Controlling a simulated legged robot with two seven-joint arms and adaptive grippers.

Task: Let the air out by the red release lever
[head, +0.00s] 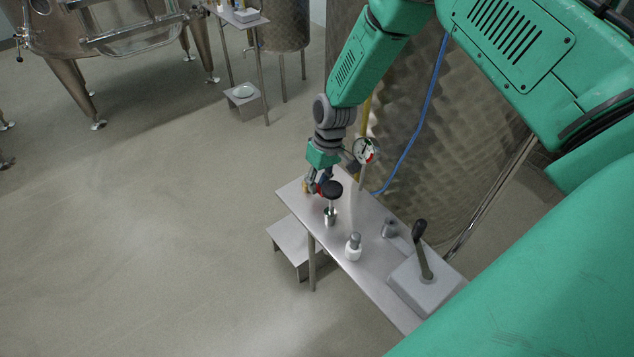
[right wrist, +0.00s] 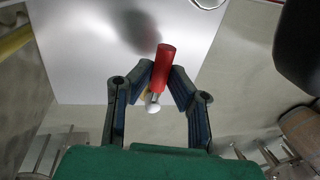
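The red release lever (right wrist: 165,62) shows as a short red handle in the right wrist view, with a white rounded end below it. My right gripper (right wrist: 161,80) has its two fingertips closed in on both sides of the lever, seemingly touching it. In the head view my right gripper (head: 318,187) is at the far end of the narrow steel table, behind a black round knob (head: 332,189). The lever is mostly hidden there by the gripper and knob. A pressure gauge (head: 366,150) stands just right of the gripper; its reading is too small to tell. My left gripper is not in view.
The steel table (head: 370,285) also holds a white-and-grey bottle (head: 353,247), a small metal cylinder (head: 389,228) and a grey box with a black-knobbed lever (head: 424,250). A large steel vat (head: 450,150) with a blue hose (head: 420,122) stands close behind.

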